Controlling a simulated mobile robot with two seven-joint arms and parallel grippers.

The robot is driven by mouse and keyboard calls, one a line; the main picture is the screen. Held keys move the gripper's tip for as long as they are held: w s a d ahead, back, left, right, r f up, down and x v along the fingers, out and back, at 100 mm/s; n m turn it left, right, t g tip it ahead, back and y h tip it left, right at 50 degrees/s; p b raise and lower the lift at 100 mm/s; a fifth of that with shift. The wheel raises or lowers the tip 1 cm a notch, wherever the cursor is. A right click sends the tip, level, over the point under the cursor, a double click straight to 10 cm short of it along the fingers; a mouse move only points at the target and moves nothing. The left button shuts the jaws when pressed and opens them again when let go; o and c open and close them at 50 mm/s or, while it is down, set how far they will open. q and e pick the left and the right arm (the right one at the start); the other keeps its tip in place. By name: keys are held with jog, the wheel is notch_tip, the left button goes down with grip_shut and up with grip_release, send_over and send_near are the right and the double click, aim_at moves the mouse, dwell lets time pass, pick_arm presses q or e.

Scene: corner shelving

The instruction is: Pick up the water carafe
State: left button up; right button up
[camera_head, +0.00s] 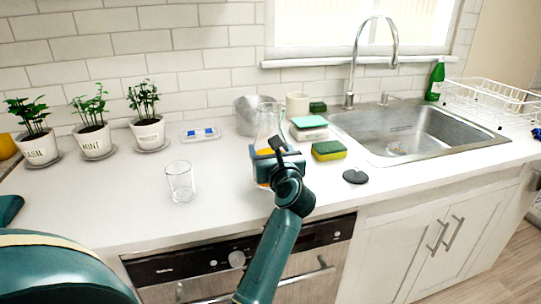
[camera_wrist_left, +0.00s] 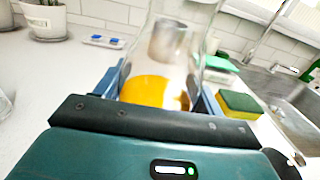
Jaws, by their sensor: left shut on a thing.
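The water carafe (camera_head: 268,122) is clear glass with a narrow neck and orange in its lower part. It stands upright at the middle of the white counter. My left gripper (camera_head: 268,168) is shut around its lower body, with one blue finger on each side. In the left wrist view the carafe (camera_wrist_left: 170,45) rises between the two fingers of the left gripper (camera_wrist_left: 158,90), and the orange part shows low between them. My right gripper is not in view.
A drinking glass (camera_head: 180,182) stands left of the carafe. A metal pot (camera_head: 246,115) is close behind it, and a green-and-yellow sponge (camera_head: 328,151) lies to its right. The sink (camera_head: 415,128) is further right. Several potted herbs, including basil (camera_head: 38,148), line the back left. The front-left counter is clear.

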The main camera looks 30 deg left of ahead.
pick_arm(q)
jog(key=c, duration=1)
jog(key=shift+r, duration=0.2)
jog(key=shift+c, duration=0.2)
jog(key=shift+r, duration=0.15)
